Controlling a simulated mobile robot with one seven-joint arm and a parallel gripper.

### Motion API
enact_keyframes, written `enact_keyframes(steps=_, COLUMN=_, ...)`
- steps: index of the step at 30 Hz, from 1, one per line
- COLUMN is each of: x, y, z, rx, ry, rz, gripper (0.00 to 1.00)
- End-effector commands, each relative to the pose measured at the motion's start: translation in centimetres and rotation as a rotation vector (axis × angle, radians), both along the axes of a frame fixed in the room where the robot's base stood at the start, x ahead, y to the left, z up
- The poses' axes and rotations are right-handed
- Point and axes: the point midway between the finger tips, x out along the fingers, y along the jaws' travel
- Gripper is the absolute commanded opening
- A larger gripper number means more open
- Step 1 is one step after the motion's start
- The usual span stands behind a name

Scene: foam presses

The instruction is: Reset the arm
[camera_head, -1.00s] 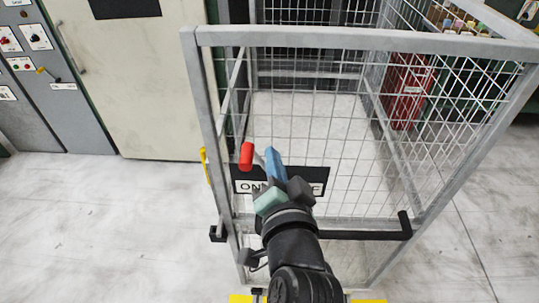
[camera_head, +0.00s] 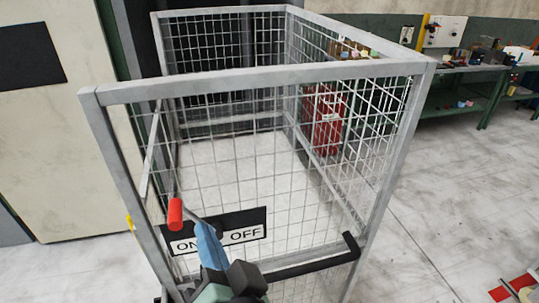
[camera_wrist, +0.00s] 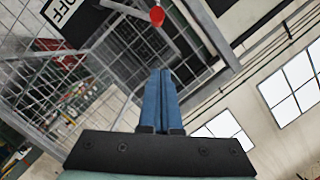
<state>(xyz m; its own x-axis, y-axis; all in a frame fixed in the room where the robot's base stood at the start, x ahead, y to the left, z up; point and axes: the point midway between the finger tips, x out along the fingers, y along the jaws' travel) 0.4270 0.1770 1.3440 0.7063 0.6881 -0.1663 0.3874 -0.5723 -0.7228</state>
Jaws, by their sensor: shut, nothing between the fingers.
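My gripper (camera_head: 205,238) has blue fingers and shows at the bottom of the head view, in front of the mesh cage's near side. In the wrist view its two blue fingers (camera_wrist: 160,72) lie together with nothing between them. A lever with a red handle (camera_head: 175,214) is on the cage front, just above and left of my fingers. The red handle also shows in the wrist view (camera_wrist: 157,15), beyond the fingertips. A black and white ON/OFF sign (camera_head: 245,233) is behind the lever, on the ON side of which the handle stands.
The grey mesh cage (camera_head: 260,78) fills the middle. A red cabinet (camera_head: 327,120) stands behind its right side. A black bar (camera_head: 310,262) runs along the cage front. A green workbench (camera_head: 470,85) stands at the back right. Floor (camera_head: 420,220) on the right is mostly clear.

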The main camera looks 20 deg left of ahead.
Motion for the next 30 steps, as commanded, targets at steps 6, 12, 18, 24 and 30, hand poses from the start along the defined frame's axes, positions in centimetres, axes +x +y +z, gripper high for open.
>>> enact_keyframes(steps=6, x=1.8, y=-1.2, z=1.8, rx=-0.03, ry=-0.099, rz=-0.061, gripper=0.0)
enact_keyframes(steps=12, x=6.4, y=-7.5, z=11.9, rx=-0.173, ry=-0.536, rz=-0.353, gripper=0.0)
enact_keyframes(steps=18, x=5.1, y=-14.2, z=23.6, rx=-0.324, ry=-0.963, rz=-0.7, gripper=0.0)
enact_keyframes(steps=24, x=1.9, y=-17.4, z=29.6, rx=-0.41, ry=-1.177, rz=-0.909, gripper=0.0)
enact_keyframes(steps=30, x=1.3, y=-17.8, z=30.5, rx=-0.424, ry=-1.208, rz=-0.943, gripper=0.0)
